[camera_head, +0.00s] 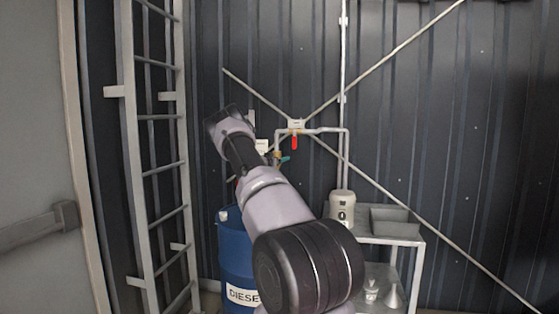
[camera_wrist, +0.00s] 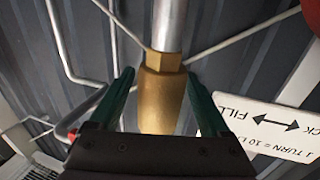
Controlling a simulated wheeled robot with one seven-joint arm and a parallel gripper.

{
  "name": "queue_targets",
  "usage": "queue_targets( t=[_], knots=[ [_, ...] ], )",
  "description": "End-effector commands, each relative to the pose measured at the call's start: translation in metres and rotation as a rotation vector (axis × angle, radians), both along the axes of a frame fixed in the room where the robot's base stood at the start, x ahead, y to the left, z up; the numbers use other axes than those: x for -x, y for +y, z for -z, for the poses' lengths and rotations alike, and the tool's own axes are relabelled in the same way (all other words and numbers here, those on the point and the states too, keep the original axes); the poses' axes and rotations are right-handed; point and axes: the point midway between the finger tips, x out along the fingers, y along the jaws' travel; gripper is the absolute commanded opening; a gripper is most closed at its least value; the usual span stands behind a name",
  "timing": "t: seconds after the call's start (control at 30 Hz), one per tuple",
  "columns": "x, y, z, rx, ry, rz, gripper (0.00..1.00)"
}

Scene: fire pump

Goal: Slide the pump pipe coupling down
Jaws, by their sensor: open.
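The brass pump pipe coupling (camera_wrist: 160,100) shows in the wrist view, with a hexagonal collar at its upper end in the picture. A grey metal pipe (camera_wrist: 170,24) runs into that collar. My gripper (camera_wrist: 160,77) is open, its two green fingers on either side of the coupling. A gap shows between the right finger and the coupling; the left finger is also apart from it near the tip. The coupling's lower end is hidden behind my gripper body.
A white sign (camera_wrist: 265,128) with a double arrow and "FILL" is right of the gripper. In the head view, a blue diesel barrel (camera_head: 236,250), a ladder (camera_head: 135,130), a metal stand (camera_head: 405,237) and a red-handled valve (camera_head: 295,142) surround my arm.

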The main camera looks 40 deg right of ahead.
Motion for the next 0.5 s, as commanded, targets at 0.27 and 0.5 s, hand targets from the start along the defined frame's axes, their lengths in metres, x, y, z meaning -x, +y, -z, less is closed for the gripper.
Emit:
queue_targets(
  t=[0.27, 0.5],
  knots=[
    [0.02, 0.046, 0.0, -0.001, 0.002, -0.002, 0.81],
    [0.038, 0.083, 0.0, -0.002, 0.001, -0.002, 0.81]
  ],
)
